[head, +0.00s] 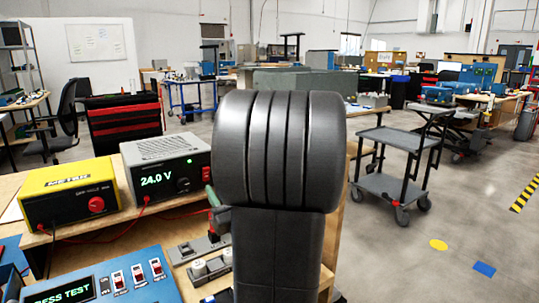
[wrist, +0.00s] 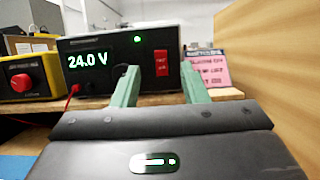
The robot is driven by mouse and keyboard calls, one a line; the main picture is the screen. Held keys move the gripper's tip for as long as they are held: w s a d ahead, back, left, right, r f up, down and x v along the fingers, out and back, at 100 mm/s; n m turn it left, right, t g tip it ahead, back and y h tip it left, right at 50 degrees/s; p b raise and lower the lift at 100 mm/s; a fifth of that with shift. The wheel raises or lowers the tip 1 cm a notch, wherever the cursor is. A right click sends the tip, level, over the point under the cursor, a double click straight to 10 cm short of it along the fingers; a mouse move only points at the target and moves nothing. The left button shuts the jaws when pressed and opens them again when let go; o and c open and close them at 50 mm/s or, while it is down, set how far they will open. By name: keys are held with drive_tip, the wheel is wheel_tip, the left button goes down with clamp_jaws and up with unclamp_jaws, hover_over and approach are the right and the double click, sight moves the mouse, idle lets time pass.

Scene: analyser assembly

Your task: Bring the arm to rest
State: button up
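My arm (head: 280,150) stands large in the middle of the head view and hides much of the bench behind it. My gripper (wrist: 159,68) shows in the wrist view with its two green fingers wide apart and nothing between them. One green finger (head: 212,197) shows at the arm's left edge in the head view, and the rest of the gripper is hidden there. The fingers point toward the grey power supply (head: 168,168), which reads 24.0 V. It also shows behind the fingers in the wrist view (wrist: 90,62). I cannot tell whether they touch it.
A yellow meter box (head: 68,191) stands left of the supply. A blue test panel (head: 112,283) lies in front. A pink note (wrist: 208,72) and wooden side panel (wrist: 280,70) are at right. A grey cart (head: 398,165) stands on open floor.

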sight(206, 170)
drive_tip(key=x, duration=0.2)
drive_tip(key=f+x, duration=0.1)
drive_tip(key=x, duration=0.5)
drive_tip(key=shift+w+a+f, duration=0.2)
drive_tip(key=shift+w+a, duration=0.05)
drive_tip(key=shift+w, duration=0.05)
drive_tip(key=p, duration=0.2)
drive_tip(key=shift+s+d+r+g+h+p, duration=0.1)
drive_tip(key=shift+d+r+g+h+p, duration=0.05)
drive_tip(key=shift+r+g+h+p, duration=0.15)
drive_tip(key=g+h+p, duration=0.1)
drive_tip(key=p, duration=0.4)
drive_tip(key=g+p, duration=0.1)
drive_tip(key=p, duration=0.5)
drive_tip(key=shift+r+g+h, duration=0.25)
drive_tip(key=shift+g+h, duration=0.05)
drive_tip(key=shift+h, duration=0.1)
drive_tip(key=b+v, duration=0.1)
drive_tip(key=v, duration=0.8)
drive_tip(key=shift+s+f, duration=0.15)
drive_tip(key=shift+f, duration=0.05)
drive_tip(key=shift+d, duration=0.1)
